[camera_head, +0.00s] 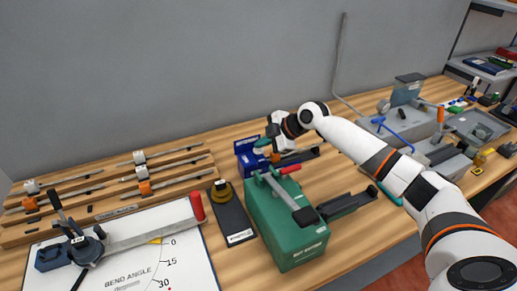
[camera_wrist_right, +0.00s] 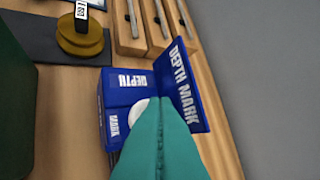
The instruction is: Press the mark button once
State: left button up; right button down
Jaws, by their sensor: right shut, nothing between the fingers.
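The blue depth mark unit (camera_head: 244,154) stands on the bench near the back wall. In the right wrist view the unit (camera_wrist_right: 120,90) has white "DEPTH" and "MARK" lettering and an upright "DEPTH MARK" panel (camera_wrist_right: 180,84). A round white button (camera_wrist_right: 136,109) shows on its top, partly hidden by my fingers. My right gripper (camera_head: 262,144) is over the unit, with its teal fingers (camera_wrist_right: 158,105) shut together and empty. The fingertips overlap the button's edge in the wrist view; I cannot tell whether they touch it. My left gripper is not in view.
A green box (camera_head: 288,222) with a red-handled lever stands in front of the unit. A black plate with a yellow spool (camera_head: 223,191) is left of it. Wooden racks (camera_head: 110,187) and a bend-angle board (camera_head: 150,262) lie further left. Grey machinery (camera_head: 410,120) stands right.

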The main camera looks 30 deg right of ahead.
jog(key=shift+f+b, duration=0.3)
jog(key=shift+f, duration=0.25)
jog(key=shift+r, duration=0.1)
dwell(0.3)
jog(key=shift+r+p, duration=0.85)
jog(key=shift+r, duration=0.25)
jog(key=shift+r+p, duration=1.85)
jog(key=shift+r, duration=0.65)
